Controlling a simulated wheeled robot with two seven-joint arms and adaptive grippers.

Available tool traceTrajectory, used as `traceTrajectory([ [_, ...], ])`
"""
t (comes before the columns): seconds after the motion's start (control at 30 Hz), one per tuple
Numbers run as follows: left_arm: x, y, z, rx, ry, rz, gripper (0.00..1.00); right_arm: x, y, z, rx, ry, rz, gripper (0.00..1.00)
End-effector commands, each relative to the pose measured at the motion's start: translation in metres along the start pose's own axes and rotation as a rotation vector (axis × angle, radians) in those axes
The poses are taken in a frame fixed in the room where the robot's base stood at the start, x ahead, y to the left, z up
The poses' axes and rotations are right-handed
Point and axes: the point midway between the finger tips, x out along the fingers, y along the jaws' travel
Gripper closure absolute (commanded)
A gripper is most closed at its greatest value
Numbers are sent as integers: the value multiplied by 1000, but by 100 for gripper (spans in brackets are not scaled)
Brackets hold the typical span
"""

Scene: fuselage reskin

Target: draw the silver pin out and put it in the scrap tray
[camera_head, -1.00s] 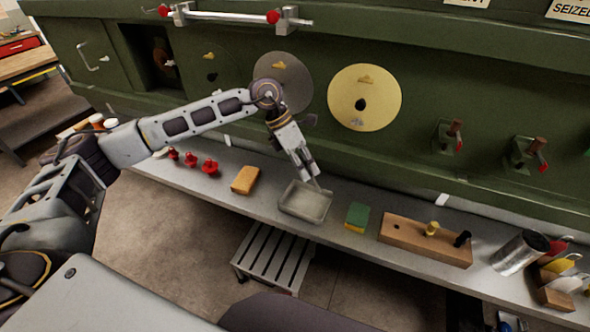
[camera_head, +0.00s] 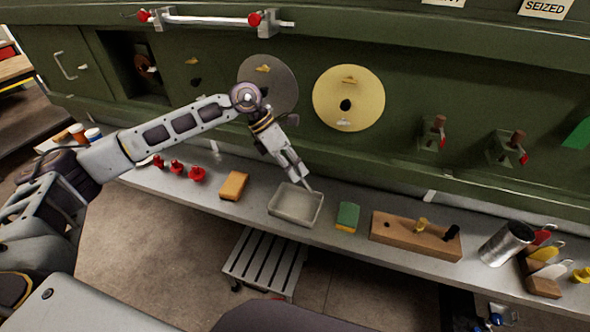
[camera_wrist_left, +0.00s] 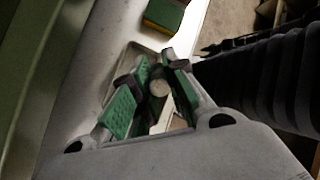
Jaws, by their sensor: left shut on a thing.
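The scrap tray (camera_head: 275,211) is a shallow grey rectangular tray on the grey ledge, and its rim also shows in the left wrist view (camera_wrist_left: 133,52). My left gripper (camera_head: 300,176) points down over the tray's back right part. In the left wrist view, its green-padded fingers (camera_wrist_left: 160,92) are shut on the silver pin (camera_wrist_left: 159,88), which is seen nearly end-on as a pale round end. In the head view the pin is a small pale tip (camera_head: 309,187) below the fingers. I cannot tell whether it touches the tray. My right gripper is not in view.
An orange block (camera_head: 233,185) lies left of the tray, and a green-and-yellow sponge (camera_head: 348,216) right of it. The green panel wall (camera_head: 310,140) rises behind the ledge.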

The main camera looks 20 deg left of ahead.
Motion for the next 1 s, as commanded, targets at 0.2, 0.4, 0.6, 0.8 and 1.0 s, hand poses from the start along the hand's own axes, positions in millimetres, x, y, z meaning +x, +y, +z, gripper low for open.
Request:
traceTrajectory([
  [0.2,12,6,-6,0,0,-1,100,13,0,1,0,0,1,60],
  [0.4,22,10,-12,-1,0,-1,100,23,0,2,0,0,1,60],
  [0.6,32,15,-16,0,0,-1,100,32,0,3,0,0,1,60],
  [0.8,40,20,-21,0,-1,0,100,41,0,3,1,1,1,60],
  [1.0,48,24,-25,0,0,0,100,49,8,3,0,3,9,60],
])
